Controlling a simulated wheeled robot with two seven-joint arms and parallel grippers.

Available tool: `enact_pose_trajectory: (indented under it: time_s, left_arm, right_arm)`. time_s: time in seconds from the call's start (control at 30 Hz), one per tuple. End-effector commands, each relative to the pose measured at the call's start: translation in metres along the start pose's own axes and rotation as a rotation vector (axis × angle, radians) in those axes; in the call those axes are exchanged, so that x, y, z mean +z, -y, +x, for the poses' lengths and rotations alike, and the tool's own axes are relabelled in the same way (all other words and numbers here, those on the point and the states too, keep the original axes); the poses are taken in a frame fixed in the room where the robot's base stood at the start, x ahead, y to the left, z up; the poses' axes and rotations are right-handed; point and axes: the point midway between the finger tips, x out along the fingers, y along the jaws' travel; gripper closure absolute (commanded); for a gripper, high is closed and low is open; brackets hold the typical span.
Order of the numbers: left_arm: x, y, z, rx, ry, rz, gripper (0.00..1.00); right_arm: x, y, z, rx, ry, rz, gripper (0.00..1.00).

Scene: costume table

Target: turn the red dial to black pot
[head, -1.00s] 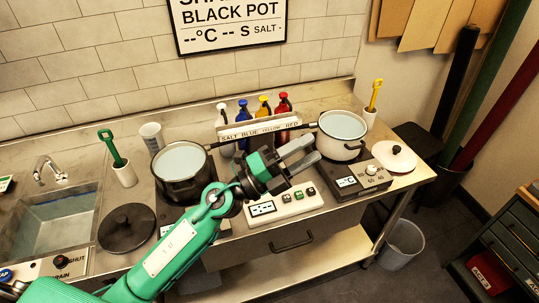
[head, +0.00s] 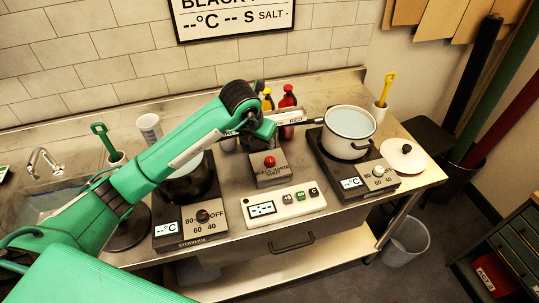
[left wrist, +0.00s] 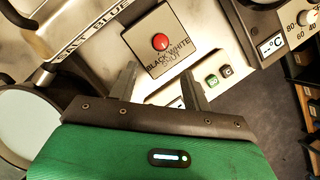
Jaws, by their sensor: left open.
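The red dial (head: 269,161) sits on a small grey box (head: 272,181) in the middle of the counter. In the left wrist view the red dial (left wrist: 160,42) stands above the words BLACK, WHITE and SHUT. My left gripper (left wrist: 158,84) is open and empty, its two fingers pointing toward the box with the dial beyond their tips. In the head view the left hand is just behind the dial, partly hidden by its own arm. The black pot (head: 190,184) is on the left hot plate, mostly covered by my arm. My right gripper does not show.
A white pot (head: 349,124) stands on the right hot plate (head: 380,184). A white panel with buttons (head: 284,206) lies in front of the dial box. Bottles, including a red one (head: 287,100), and a label rack stand behind. A white lid (head: 404,157) lies at right.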

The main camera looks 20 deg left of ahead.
Motion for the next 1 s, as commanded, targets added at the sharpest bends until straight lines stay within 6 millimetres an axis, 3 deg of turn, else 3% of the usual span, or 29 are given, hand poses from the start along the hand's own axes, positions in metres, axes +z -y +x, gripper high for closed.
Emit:
enact_pose_trajectory:
  time_s: [0.6, 0.8, 1.0]
  left_arm:
    - [0.000, 0.002, 0.112, -0.005, -0.003, 0.000, 0.51]
    - [-0.001, 0.002, 0.128, -0.005, -0.002, 0.001, 0.51]
    - [-0.001, 0.002, 0.131, -0.005, -0.001, 0.002, 0.51]
  right_arm:
    - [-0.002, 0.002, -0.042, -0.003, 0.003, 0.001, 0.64]
    - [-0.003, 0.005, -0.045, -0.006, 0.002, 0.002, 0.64]
    - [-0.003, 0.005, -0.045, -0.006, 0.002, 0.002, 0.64]
